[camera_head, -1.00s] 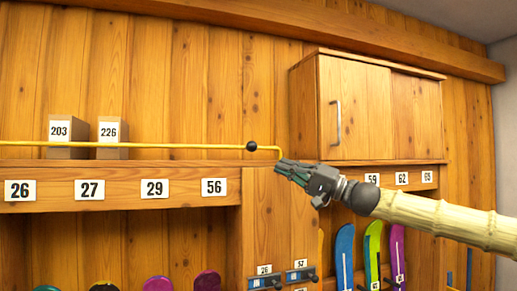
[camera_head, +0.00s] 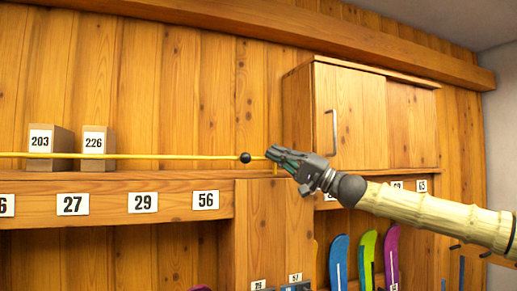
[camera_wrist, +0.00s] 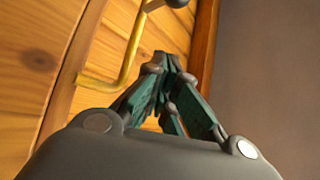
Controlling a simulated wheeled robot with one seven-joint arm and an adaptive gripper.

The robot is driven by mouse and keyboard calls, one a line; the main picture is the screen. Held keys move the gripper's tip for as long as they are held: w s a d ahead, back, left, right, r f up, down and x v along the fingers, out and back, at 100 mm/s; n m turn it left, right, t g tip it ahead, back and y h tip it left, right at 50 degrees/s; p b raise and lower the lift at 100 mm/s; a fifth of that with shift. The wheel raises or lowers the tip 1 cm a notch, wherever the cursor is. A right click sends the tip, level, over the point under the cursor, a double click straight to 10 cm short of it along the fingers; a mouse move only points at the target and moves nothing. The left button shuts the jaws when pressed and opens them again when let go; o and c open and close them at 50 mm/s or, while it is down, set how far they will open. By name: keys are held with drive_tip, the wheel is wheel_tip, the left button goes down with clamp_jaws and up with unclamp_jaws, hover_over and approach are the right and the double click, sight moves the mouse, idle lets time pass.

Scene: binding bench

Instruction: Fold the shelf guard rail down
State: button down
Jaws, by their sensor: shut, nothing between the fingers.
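The shelf guard rail (camera_head: 120,156) is a thin yellow rod running level above the shelf front, with a black ball knob (camera_head: 245,157) near its right end. The rail is raised, and its right end bends down toward the shelf. My gripper (camera_head: 270,151) is shut and empty at the rail's right end, just right of the knob, and hides part of the bend. In the wrist view the bent yellow rail (camera_wrist: 132,50) passes left of my closed fingers (camera_wrist: 160,62), and part of the knob (camera_wrist: 176,3) shows at the top. I cannot tell whether they touch.
Boxes labelled 203 (camera_head: 47,146) and 226 (camera_head: 97,147) stand on the shelf (camera_head: 105,182) behind the rail. A wooden cabinet (camera_head: 350,115) with a metal handle is close to the right of my gripper. Colourful boards (camera_head: 367,258) stand below.

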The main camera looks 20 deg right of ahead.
drive_tip(key=p+x, duration=0.2)
drive_tip(key=x, duration=0.4)
drive_tip(key=s+f+p, duration=0.1)
drive_tip(key=s+a+f+p, duration=0.1)
drive_tip(key=shift+s+a+f, duration=0.1)
drive_tip(key=shift+s+f, duration=0.3)
drive_tip(key=shift+s+f+b, duration=0.1)
drive_tip(key=shift+f+b, duration=0.2)
drive_tip(key=shift+b, duration=0.75)
drive_tip(key=shift+r+y, duration=0.1)
drive_tip(key=shift+y, duration=0.2)
drive_tip(key=shift+s+f+n+g+y+b, duration=0.15)
drive_tip(key=shift+n+b, duration=0.3)
drive_tip(key=shift+b, duration=0.8)
drive_tip(key=shift+s+f+n+g+y+b, duration=0.2)
drive_tip(key=shift+n+b, duration=0.25)
drive_tip(key=shift+b, duration=0.8)
